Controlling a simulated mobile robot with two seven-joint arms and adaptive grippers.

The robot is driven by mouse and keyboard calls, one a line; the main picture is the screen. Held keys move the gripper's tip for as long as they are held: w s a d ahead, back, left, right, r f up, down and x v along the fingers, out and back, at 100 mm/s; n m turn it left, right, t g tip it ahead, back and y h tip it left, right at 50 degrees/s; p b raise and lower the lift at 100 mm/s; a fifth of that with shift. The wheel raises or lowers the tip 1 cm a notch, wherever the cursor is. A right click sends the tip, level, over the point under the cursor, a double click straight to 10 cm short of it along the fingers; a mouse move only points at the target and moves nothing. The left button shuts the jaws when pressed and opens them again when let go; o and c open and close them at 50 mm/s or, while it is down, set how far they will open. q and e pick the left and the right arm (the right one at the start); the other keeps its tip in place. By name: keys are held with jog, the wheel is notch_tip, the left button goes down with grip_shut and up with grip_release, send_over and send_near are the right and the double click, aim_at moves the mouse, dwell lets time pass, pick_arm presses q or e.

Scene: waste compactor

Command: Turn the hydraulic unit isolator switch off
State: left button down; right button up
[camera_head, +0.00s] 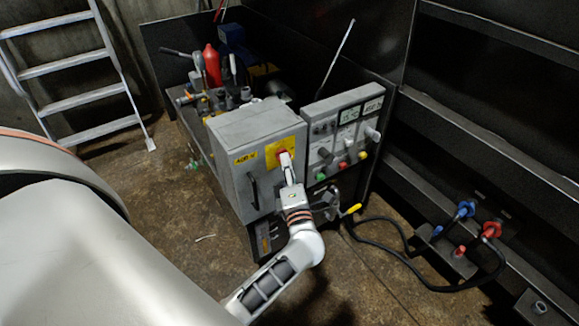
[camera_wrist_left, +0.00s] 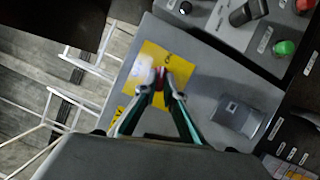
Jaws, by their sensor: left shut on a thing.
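The isolator switch (camera_head: 283,154) is a red knob on a yellow plate on the front of a grey cabinet (camera_head: 236,180). In the left wrist view the yellow plate (camera_wrist_left: 150,68) shows with the red knob (camera_wrist_left: 159,77) between my fingertips. My left gripper (camera_head: 286,160) reaches up to the switch from below, and it also shows in the left wrist view (camera_wrist_left: 159,86). Its fingers are shut on the red knob. They hide much of the knob, so its exact angle cannot be told. My right gripper is not in view.
A control panel (camera_head: 345,135) with knobs and coloured buttons stands right of the cabinet. Black hoses (camera_head: 440,287) with blue and red couplings lie at right. A ladder (camera_head: 80,95) stands at far left.

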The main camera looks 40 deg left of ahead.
pick_arm(q)
jog(key=shift+w+d+f+n+g+y+b, duration=0.15)
jog(key=shift+n+g+y+b, duration=0.8)
jog(key=shift+n+b, duration=1.9)
jog(key=shift+w+a+f+n+g+y+b, duration=0.15)
jog(key=shift+n+g+y+b, duration=0.35)
jog(key=shift+n+y+b, duration=2.2)
jog(key=shift+w+d+f+n+g+h+b, duration=0.2)
jog(key=shift+n+g+b, duration=1)
jog(key=shift+n, duration=3.05)
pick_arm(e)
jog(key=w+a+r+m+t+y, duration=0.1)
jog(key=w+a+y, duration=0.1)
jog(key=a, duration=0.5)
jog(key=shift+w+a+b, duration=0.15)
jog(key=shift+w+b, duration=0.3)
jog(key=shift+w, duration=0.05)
pick_arm(q)
jog(key=shift+s+t, duration=0.1)
jog(key=shift+t, duration=0.15)
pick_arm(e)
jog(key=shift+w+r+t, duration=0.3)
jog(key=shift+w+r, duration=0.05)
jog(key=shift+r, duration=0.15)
